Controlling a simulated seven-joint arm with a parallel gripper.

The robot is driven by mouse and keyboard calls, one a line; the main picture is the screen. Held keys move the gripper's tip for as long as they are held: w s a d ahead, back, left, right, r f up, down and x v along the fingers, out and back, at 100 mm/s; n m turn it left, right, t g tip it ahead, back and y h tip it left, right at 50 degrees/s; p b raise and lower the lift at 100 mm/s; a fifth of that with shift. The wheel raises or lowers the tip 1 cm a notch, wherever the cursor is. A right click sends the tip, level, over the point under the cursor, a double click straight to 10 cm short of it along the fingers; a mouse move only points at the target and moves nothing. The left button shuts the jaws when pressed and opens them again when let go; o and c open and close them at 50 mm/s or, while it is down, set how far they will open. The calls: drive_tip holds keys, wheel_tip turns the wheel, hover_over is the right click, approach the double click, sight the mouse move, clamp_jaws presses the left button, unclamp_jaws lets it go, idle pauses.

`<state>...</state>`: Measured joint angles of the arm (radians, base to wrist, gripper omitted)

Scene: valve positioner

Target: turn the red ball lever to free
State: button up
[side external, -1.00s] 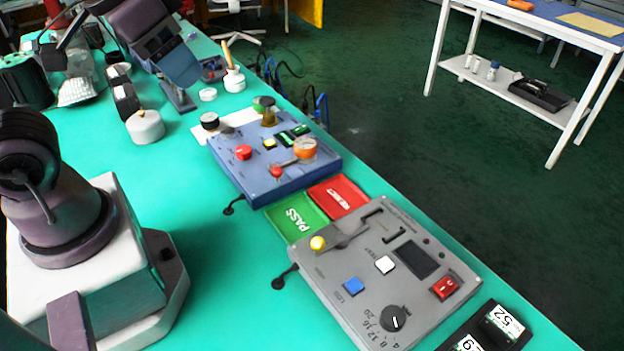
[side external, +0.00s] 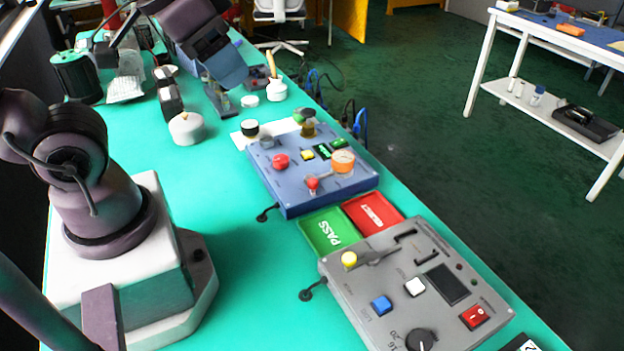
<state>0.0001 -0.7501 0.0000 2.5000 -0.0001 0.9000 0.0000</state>
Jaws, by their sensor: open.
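The red ball lever (side external: 312,184) is on the blue control box (side external: 290,200) in the middle of the side view. Its red ball is near the box's front edge, and its arm runs right toward an orange round knob (side external: 343,160). The markings around it are too small to read. My gripper (side external: 218,100) is at the top left, at the end of my dark arm, beyond the blue box and well apart from the lever. It is open; its fingertips are small and hard to make out.
A red button (side external: 280,161) and several other controls share the blue box. Green PASS (side external: 330,232) and red (side external: 372,212) trays lie beside it. Green tabletop (side external: 225,215) is clear left of the boxes.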

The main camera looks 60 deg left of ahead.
drive_tip(key=shift+f, duration=0.15)
drive_tip(key=shift+c, duration=0.7)
drive_tip(key=n+g, duration=0.6)
drive_tip(key=n, duration=0.5)
hover_over(312, 180)
wheel_tip(312, 180, down, 16)
wheel_tip(312, 180, down, 13)
drive_tip(key=shift+d+f, duration=0.1)
drive_tip(key=shift+c, duration=0.2)
clamp_jaws()
